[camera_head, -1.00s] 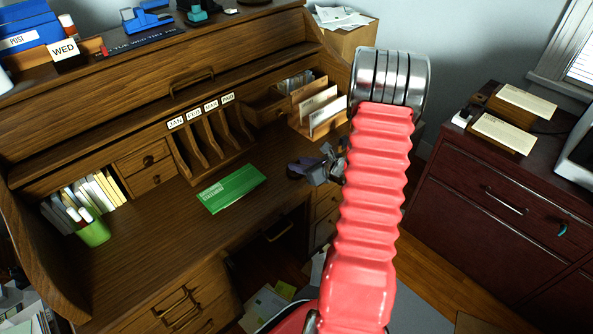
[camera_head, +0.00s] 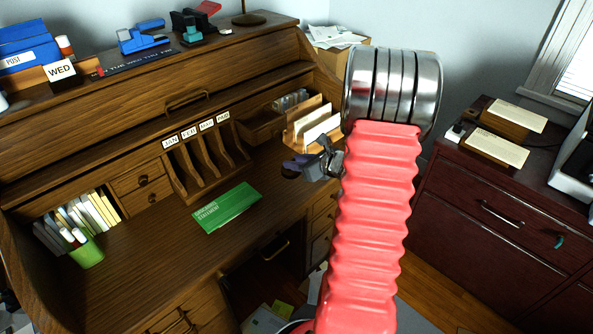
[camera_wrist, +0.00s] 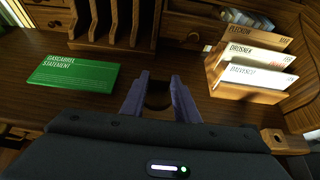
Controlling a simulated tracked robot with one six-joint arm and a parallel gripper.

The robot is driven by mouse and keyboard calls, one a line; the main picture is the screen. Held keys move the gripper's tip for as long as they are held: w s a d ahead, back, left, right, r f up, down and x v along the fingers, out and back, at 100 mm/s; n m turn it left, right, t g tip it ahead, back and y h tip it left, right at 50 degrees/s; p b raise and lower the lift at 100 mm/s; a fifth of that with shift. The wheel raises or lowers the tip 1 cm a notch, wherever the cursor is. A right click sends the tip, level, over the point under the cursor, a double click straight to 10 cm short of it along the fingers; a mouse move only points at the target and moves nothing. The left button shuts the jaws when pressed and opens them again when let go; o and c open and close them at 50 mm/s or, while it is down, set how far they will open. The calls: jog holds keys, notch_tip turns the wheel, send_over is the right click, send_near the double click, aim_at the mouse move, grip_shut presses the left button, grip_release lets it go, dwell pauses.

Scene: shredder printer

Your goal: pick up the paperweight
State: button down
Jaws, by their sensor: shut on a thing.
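My gripper (camera_head: 297,164) is over the right part of the desk's writing surface, its purple fingers pointing left in the head view. In the wrist view my gripper (camera_wrist: 159,92) has its two fingers on either side of a dark brown, rounded object (camera_wrist: 158,101), which I take to be the paperweight. The jaws are shut on it. Most of it is hidden by the fingers and the gripper body. I cannot tell whether it touches the desk.
A green statement booklet (camera_head: 226,207) lies left of the gripper on the wooden desk (camera_head: 150,245). A letter rack (camera_head: 312,127) with envelopes stands behind, right of the labelled slots (camera_head: 205,140). A green cup (camera_head: 87,252) stands at the left.

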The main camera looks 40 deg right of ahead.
jog(key=shift+r, duration=0.55)
